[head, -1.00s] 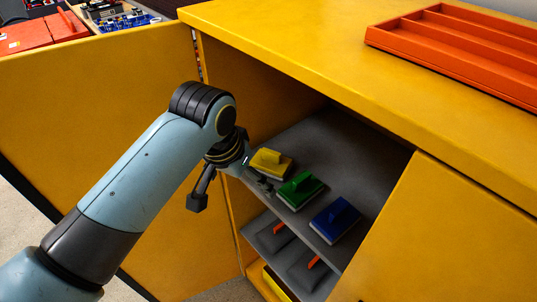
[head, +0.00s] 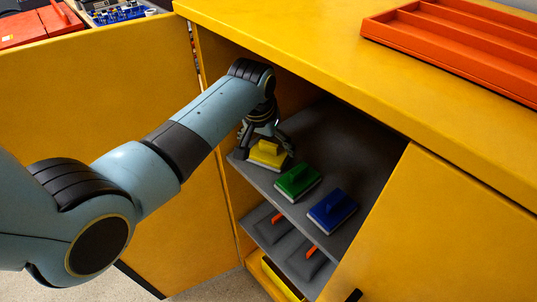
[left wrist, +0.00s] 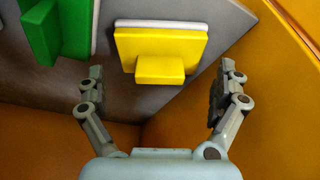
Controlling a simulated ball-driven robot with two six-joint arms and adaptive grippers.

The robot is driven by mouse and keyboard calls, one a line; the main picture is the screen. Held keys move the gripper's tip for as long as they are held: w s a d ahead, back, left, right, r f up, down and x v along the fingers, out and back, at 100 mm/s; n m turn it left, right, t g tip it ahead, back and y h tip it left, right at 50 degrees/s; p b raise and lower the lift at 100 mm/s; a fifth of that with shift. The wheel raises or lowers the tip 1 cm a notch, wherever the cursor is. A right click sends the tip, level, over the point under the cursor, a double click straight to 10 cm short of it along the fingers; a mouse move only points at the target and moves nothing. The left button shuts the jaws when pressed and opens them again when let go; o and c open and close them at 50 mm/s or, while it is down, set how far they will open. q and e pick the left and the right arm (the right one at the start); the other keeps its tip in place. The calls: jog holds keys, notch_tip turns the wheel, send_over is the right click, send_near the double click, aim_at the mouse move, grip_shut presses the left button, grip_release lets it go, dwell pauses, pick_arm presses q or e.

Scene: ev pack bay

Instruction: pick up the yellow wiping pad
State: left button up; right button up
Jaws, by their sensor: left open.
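The yellow wiping pad (head: 268,154) lies on the grey upper shelf inside the open yellow cabinet, at the left end of a row of pads. It also shows in the left wrist view (left wrist: 160,48), with its raised handle facing my gripper. My left gripper (head: 266,152) is at the yellow pad in the head view, its fingers on either side. In the left wrist view the left gripper (left wrist: 157,84) is open, its two fingers spread apart and empty, with the pad between and beyond their tips. My right gripper is not in view.
A green pad (head: 298,181) and a blue pad (head: 332,210) stand to the right on the same shelf (head: 335,130). The cabinet's left door (head: 90,110) stands open. A lower shelf holds dark items with orange parts. An orange tray (head: 460,45) lies on the cabinet top.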

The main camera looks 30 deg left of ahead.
pick_arm(q)
jog(key=shift+w+f, duration=0.1)
jog(key=shift+f, duration=0.4)
jog(key=shift+f, duration=0.1)
jog(key=c, duration=1.5)
